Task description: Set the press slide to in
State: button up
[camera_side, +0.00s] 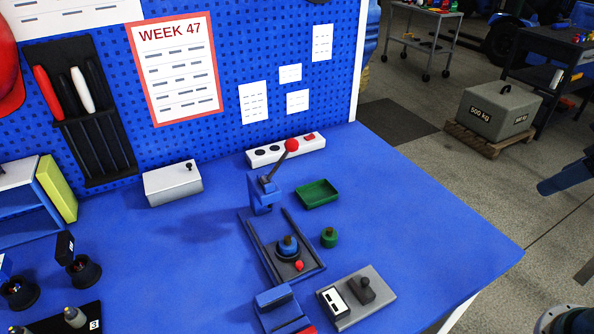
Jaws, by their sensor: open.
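The press (262,192) is a blue post with a dark lever that ends in a red ball (291,146); the lever leans up to the right. Two dark rails run from the post toward the viewer. The press slide (287,266) is a dark plate between the rails, at their near end and clear of the press head. It bears a blue round piece (288,245) with a brass-coloured top, and a red knob (299,265) sits at its front. My gripper does not show in this view.
A green round piece (329,238) stands just right of the rails, with a green tray (318,194) behind it. A grey switch box (376,308) and a blue fixture (274,297) are in front. A white power strip (264,155) lies behind. The right of the blue table is clear.

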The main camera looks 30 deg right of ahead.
jog(key=c, duration=0.6)
jog(key=shift+w+a+f+n, duration=0.15)
jog(key=shift+w+a+n, duration=0.1)
jog(key=shift+w+n, duration=0.2)
grip_shut()
jog(key=w+a+f+n+y, duration=0.1)
jog(key=w+a+f+n, duration=0.3)
jog(key=a+f+n, duration=0.2)
jog(key=w+a+f+n+y, duration=0.2)
jog(key=w+a+f+n, duration=0.2)
jog(key=a, duration=0.5)
jog(key=w+a+f+n+g+y, duration=0.1)
jog(key=w+a+f+n+y, duration=0.1)
jog(key=w+a+f+n, duration=0.2)
jog(key=a+f+n, duration=0.3)
jog(key=f+n, duration=0.1)
jog(key=shift+w+a+f, duration=0.2)
jog(key=shift+w+a, duration=0.05)
